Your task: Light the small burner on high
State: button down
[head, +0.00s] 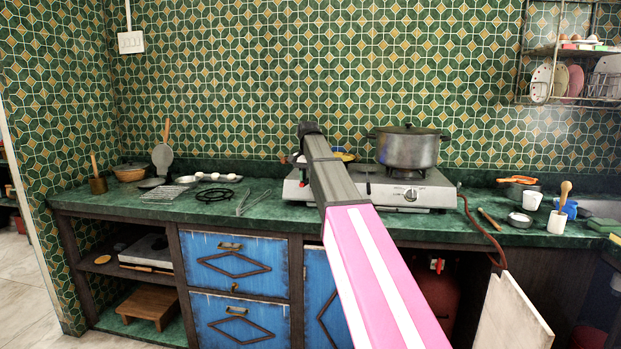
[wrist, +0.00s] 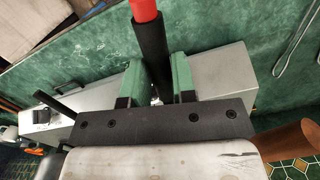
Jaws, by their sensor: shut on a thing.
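The grey gas hotplate (head: 430,190) stands on the green counter, and its metal body (wrist: 215,75) also shows in the wrist view. One front knob (head: 411,194) shows below the large lidded pot (head: 408,148), which stands on the right side. My arm crosses in front of the left side and hides the small burner and any knob there; I see no flame. In the wrist view my gripper (wrist: 157,84) is shut on a black stick with a red end (wrist: 151,38), perhaps a lighter, held over the hotplate. Its other end is hidden.
Tongs (head: 248,202) and a black trivet (head: 214,195) lie on the counter left of the hotplate. A hose (head: 470,215) hangs from its right end toward a red gas cylinder (head: 437,295) below. Cups (head: 557,222) stand farther right.

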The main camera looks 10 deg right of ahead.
jog(key=s+a+r, duration=0.1)
jog(key=s+a, duration=0.5)
jog(key=s, duration=0.5)
jog(key=shift+s+a, duration=0.15)
